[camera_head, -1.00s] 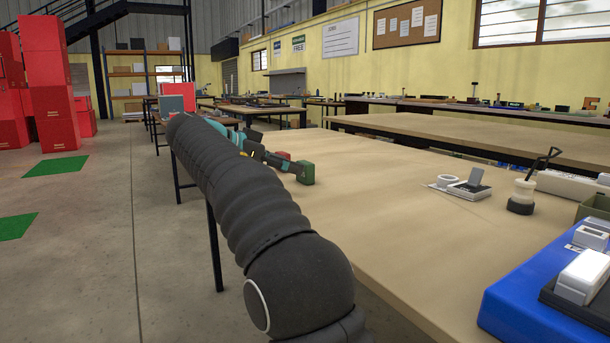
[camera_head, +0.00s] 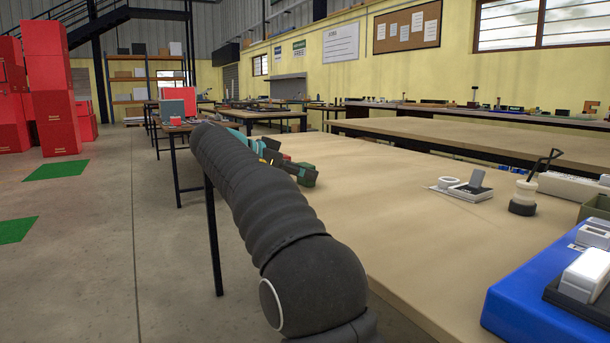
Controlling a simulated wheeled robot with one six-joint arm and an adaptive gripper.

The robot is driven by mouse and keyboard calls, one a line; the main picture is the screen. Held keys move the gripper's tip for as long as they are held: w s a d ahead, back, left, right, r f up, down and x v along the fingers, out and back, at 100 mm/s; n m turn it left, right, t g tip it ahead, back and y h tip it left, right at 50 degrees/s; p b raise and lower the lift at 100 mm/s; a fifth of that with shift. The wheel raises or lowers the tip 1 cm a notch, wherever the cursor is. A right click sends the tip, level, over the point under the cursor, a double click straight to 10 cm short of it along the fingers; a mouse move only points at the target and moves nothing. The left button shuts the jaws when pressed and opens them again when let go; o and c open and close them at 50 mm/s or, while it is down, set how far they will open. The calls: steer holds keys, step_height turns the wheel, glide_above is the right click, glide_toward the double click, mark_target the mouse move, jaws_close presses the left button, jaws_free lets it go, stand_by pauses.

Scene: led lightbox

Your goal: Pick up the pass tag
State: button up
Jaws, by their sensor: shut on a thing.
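I cannot make out a pass tag in this view. My black ribbed arm reaches from the bottom middle up and away to the left, along the left edge of the near wooden table (camera_head: 400,215). My gripper at its far end is hidden behind the arm, so I cannot see what is between its fingers. Teal and dark green tool-like things (camera_head: 306,175) show just right of the arm, partly covered by it.
On the right of the table are a white roll (camera_head: 448,183), a small grey-and-white device (camera_head: 470,190), a white-and-black pot with a handled tool (camera_head: 523,195) and a blue case (camera_head: 530,305). Red boxes (camera_head: 55,120) stand far left. The table's middle is clear.

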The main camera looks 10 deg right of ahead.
mark_target(301, 165)
steer(key=shift+r+p, duration=0.3)
steer(key=shift+r, duration=0.3)
step_height(301, 165, up, 3)
steer(key=shift+r+p, duration=0.15)
steer(key=shift+p, duration=0.55)
steer(key=s+d+r, duration=0.5)
steer(key=d+r, duration=0.1)
steer(key=d, duration=0.4)
steer(key=shift+s+r, duration=0.25)
steer(key=shift+s, duration=0.05)
steer(key=shift+d, duration=0.1)
step_height(301, 165, up, 5)
steer(key=p, duration=0.4)
